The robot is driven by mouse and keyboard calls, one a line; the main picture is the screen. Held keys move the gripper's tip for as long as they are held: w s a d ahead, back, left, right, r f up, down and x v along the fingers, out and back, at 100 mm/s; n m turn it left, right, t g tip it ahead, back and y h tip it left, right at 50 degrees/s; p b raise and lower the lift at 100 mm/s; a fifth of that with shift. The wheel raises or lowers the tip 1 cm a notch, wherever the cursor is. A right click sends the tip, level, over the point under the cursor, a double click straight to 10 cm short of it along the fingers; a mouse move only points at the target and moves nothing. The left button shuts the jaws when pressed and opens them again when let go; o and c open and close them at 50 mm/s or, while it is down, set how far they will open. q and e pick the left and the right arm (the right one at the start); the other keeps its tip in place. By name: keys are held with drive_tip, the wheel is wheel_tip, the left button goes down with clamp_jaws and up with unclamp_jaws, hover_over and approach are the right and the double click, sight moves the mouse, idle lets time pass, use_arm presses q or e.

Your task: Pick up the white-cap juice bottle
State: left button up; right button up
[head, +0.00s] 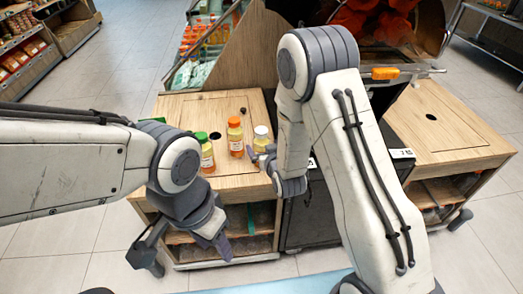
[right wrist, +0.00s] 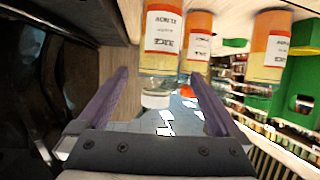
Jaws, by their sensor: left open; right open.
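The white-cap juice bottle (head: 261,139) stands upright on the wooden counter, rightmost of three bottles. In the right wrist view it appears cap-down, its label (right wrist: 163,32) at the top and its pale cap between my finger lines. My right gripper (head: 264,158) is beside this bottle, partly hidden by its own arm in the head view. In the right wrist view its two purple-grey fingers (right wrist: 158,74) are apart, with the bottle between or just beyond their tips; contact cannot be told. My left gripper (head: 185,252) is open and empty, low in front of the counter.
An orange-cap bottle (head: 235,137) stands close left of the white-cap bottle, and a green-cap bottle (head: 205,153) further left. The counter (head: 178,107) has a small dark hole. A juicer machine stands behind, right of centre. Shelves are at the far left.

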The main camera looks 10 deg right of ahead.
sight(263, 134)
drive_tip(key=shift+p+x, duration=0.3)
drive_tip(key=shift+x, duration=2)
drive_tip(key=shift+d, duration=0.2)
drive_tip(key=shift+w, duration=0.1)
clamp_jaws()
drive_tip(key=shift+r, duration=0.15)
drive_tip(key=shift+r, duration=0.6)
wheel_tip(263, 134, up, 3)
drive_tip(key=shift+f, duration=0.1)
drive_tip(key=s+d+r, duration=0.6)
drive_tip(key=s+d, duration=0.1)
drive_tip(key=d, duration=0.2)
drive_tip(key=shift+r+b, duration=0.3)
drive_tip(key=shift+r, duration=0.1)
